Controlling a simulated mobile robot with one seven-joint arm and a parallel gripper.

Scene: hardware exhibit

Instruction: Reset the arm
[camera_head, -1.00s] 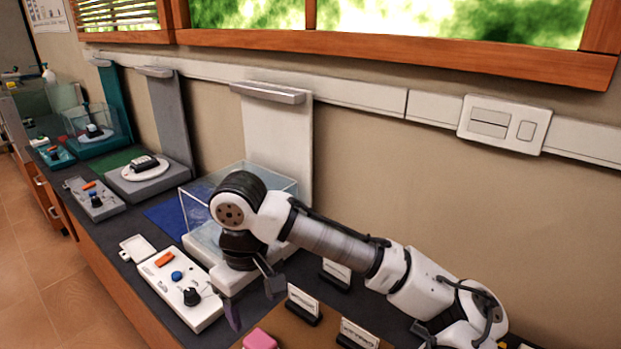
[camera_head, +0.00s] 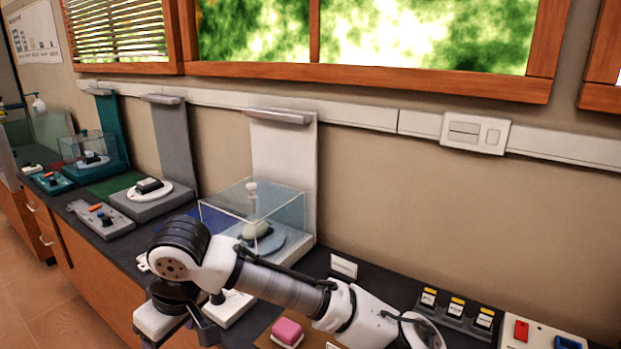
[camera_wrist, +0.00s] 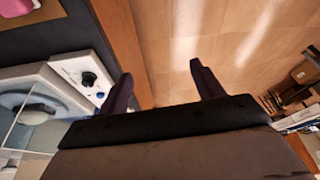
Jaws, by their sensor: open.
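My arm stretches from the lower right of the head view to the counter's front edge. My gripper (camera_head: 178,330) hangs at its end, pointing down, partly cut off by the frame. In the wrist view my gripper (camera_wrist: 165,85) shows two dark fingers spread apart with nothing between them. One finger is over the counter's wooden edge and the other over the tiled floor.
A clear display case (camera_head: 255,212) stands on the counter behind my arm. A white control panel (camera_wrist: 85,75) with a black knob lies close to my left finger. A pink block (camera_head: 287,331) lies near my forearm. The floor (camera_wrist: 235,30) in front is clear.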

